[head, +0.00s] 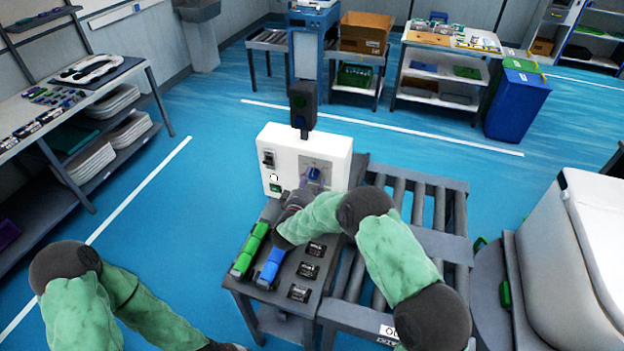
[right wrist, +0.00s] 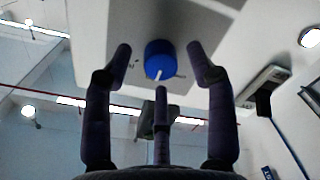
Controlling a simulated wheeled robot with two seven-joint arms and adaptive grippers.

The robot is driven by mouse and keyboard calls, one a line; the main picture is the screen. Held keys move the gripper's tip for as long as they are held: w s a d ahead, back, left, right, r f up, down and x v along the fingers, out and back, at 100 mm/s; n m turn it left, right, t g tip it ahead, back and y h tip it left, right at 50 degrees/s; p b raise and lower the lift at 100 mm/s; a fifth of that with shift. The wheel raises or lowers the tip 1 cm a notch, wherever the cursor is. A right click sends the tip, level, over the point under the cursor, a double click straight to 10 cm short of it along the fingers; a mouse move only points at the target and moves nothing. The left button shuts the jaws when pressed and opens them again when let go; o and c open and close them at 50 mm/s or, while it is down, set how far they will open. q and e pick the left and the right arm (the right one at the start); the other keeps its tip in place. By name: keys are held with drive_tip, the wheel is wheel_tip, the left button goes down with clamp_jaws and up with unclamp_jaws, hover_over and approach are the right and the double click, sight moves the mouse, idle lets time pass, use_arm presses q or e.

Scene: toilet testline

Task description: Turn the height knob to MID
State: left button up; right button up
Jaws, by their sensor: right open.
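The height knob (head: 314,174) is a blue round knob on the grey plate of the white panel box (head: 337,149) in the head view. In the right wrist view the blue knob (right wrist: 158,58) shows a white pointer line on its lower edge, pointing down in the picture. Labels beside it are too small to read. My right gripper (head: 306,188) is just in front of the knob. Its fingers (right wrist: 159,52) are open, one on each side of the knob, with a third below; contact cannot be told. My left arm is at the lower left, its gripper out of view.
Below the panel, a bench (head: 255,287) holds a green bar (head: 249,250), a blue bar (head: 271,265) and several black parts. A roller conveyor (head: 437,212) is to the right, with a white toilet (head: 575,245) beyond. A dark device (head: 303,104) stands behind the panel.

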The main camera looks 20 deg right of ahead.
drive_tip(key=v, duration=1)
drive_tip(key=shift+s+a, duration=0.2)
drive_tip(key=shift+s, duration=0.1)
drive_tip(key=shift+f, duration=0.15)
